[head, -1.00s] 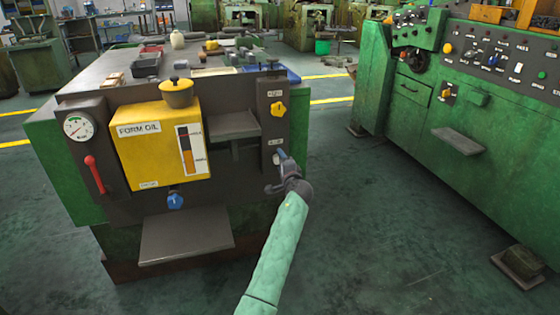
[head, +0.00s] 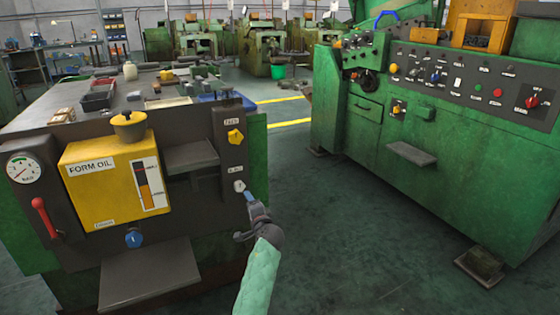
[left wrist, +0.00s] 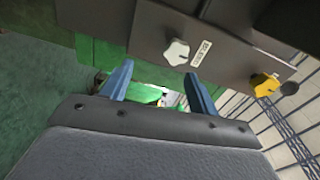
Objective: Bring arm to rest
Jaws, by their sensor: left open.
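My left arm comes up from the bottom of the head view, and its gripper (head: 251,205) is in front of the right end of the green machine's dark front panel. In the left wrist view the two blue fingers of the left gripper (left wrist: 158,88) stand apart with nothing held between them. A white knob (head: 239,186) is on the panel just above the fingertips in the head view. It also shows in the left wrist view (left wrist: 176,52), apart from the fingers. My right gripper is in neither view.
The panel carries a yellow knob (head: 235,136), a yellow form oil tank (head: 105,180), a blue knob (head: 134,239), a red lever (head: 44,215) and a grey shelf (head: 150,273). A green control machine (head: 440,170) stands to the right. Open floor (head: 350,240) lies between.

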